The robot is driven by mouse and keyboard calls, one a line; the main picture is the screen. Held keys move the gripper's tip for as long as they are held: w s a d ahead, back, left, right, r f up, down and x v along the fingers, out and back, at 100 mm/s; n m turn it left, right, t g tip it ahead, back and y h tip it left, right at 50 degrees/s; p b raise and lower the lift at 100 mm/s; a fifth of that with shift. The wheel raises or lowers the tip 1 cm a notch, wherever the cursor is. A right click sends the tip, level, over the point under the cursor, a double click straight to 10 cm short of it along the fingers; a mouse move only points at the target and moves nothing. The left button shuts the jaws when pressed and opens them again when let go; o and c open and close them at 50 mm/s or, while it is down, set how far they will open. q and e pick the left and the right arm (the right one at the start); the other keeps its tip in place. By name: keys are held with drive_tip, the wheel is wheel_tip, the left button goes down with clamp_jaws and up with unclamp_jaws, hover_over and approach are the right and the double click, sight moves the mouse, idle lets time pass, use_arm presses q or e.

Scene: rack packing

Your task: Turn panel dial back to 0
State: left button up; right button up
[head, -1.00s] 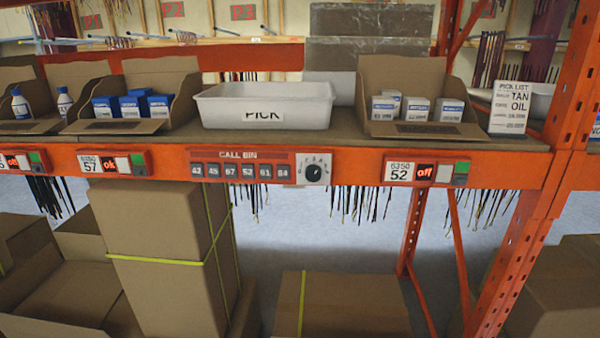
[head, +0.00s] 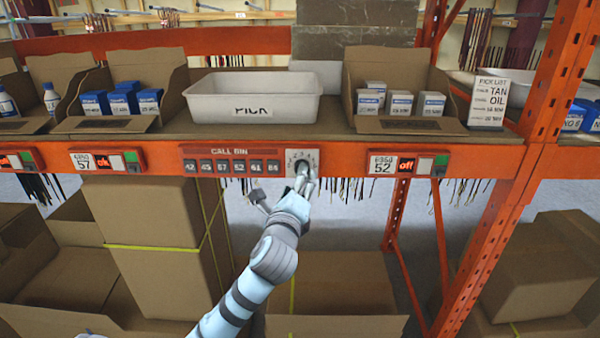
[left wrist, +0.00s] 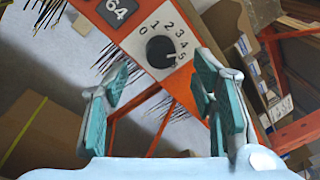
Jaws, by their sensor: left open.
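The panel dial (head: 302,165) is a black round knob on a white plate at the right end of the red CALL BIN panel (head: 235,152). In the left wrist view the knob (left wrist: 160,51) shows in full, with numbers from 0 to 5 around it. Its small white mark seems to lie near the 5 side, but this is hard to read. My left gripper (head: 285,185) is just in front of and below the dial, partly covering it in the head view. In the left wrist view its fingers (left wrist: 161,75) are spread and empty, with the knob beyond them. My right gripper is not in view.
A white PICK tray (head: 252,108) and open cartons of small boxes (head: 400,103) stand on the shelf above the orange beam (head: 345,155). A panel reading 52 (head: 408,164) sits right of the dial. Large cardboard boxes (head: 150,215) stand below.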

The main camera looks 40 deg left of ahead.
use_arm(q)
drive_tip(key=x, duration=0.5)
drive_tip(key=shift+w, duration=0.15)
drive_tip(key=shift+c, duration=0.6)
drive_tip(key=c, duration=1)
drive_tip(key=shift+c, duration=0.2)
